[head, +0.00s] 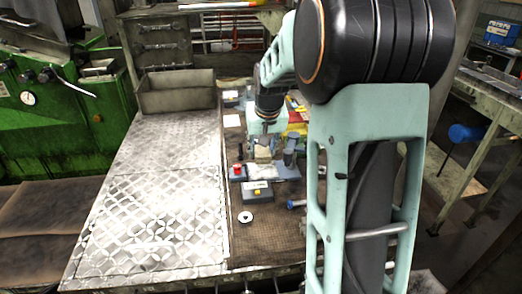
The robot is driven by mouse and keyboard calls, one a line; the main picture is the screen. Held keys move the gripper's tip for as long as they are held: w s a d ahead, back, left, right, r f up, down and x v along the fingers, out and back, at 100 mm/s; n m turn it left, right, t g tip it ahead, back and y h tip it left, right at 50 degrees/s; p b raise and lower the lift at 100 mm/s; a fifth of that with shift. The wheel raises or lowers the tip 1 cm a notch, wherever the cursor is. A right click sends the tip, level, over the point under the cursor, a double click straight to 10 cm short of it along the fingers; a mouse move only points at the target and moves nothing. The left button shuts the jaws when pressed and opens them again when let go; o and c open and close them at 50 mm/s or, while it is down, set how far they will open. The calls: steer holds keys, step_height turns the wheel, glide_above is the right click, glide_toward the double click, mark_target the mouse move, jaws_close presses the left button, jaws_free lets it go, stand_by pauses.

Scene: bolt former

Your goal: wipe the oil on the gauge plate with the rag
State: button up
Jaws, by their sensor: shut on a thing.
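My gripper (277,155) is low over the dark mat at the back middle of the bench, beyond my arm. It is shut on a small pale beige cloth, which looks like the rag (263,154). A flat light-grey piece, perhaps the gauge plate (267,172), lies just below and in front of the rag. I cannot tell whether the rag touches it. No oil can be made out at this size, and the gripper and rag hide part of the area.
A red-button box (237,172), a grey box with a yellow button (257,191) and a round white dial (245,217) sit on the brown mat (262,244). A grey metal bin (176,92) stands at the back left. The patterned metal plate (150,215) at left is clear.

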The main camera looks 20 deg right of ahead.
steer(key=shift+f+b, duration=1.8)
steer(key=shift+f, duration=1.05)
steer(key=shift+f+b, duration=0.45)
steer(key=shift+f, duration=0.15)
